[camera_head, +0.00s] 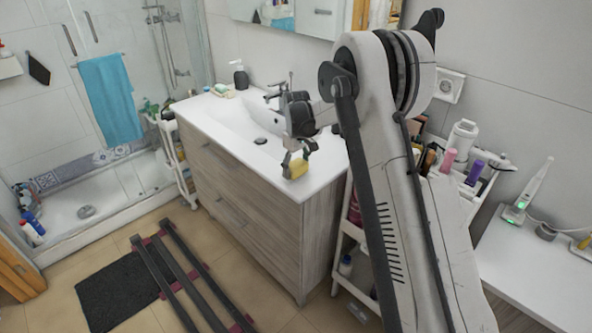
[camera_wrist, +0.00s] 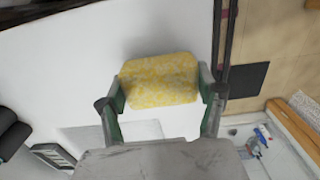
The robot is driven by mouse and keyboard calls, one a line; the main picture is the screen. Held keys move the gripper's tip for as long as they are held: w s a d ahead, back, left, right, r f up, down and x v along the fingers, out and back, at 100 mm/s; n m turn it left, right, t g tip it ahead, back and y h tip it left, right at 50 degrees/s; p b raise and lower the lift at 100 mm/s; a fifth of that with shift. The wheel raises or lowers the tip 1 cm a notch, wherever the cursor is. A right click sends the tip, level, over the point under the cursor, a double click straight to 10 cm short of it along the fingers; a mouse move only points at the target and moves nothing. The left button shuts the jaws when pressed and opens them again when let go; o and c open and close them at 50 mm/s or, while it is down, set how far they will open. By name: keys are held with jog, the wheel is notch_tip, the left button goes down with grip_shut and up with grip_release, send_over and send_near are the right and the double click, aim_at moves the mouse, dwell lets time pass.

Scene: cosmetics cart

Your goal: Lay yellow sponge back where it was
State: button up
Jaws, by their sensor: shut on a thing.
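The yellow sponge (camera_wrist: 160,80) is held between the two fingers of my gripper (camera_wrist: 161,95) in the wrist view. In the head view my gripper (camera_head: 296,160) is over the front right part of the white sink counter (camera_head: 240,152), with the sponge (camera_head: 295,169) at its tips. The fingers press on the sponge's two short ends. The sponge is close to the counter top near its front edge; I cannot tell whether it touches.
The basin and faucet (camera_head: 280,88) are behind and left of my gripper. A dark soap dispenser (camera_head: 240,75) and small items (camera_head: 221,90) stand at the counter's far left end. A cart with bottles (camera_head: 462,140) stands to the right. The counter's front left is clear.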

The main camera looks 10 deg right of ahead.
jog(key=shift+f, duration=0.75)
jog(key=shift+f, duration=0.1)
jog(key=shift+f, duration=0.15)
jog(key=o, duration=1)
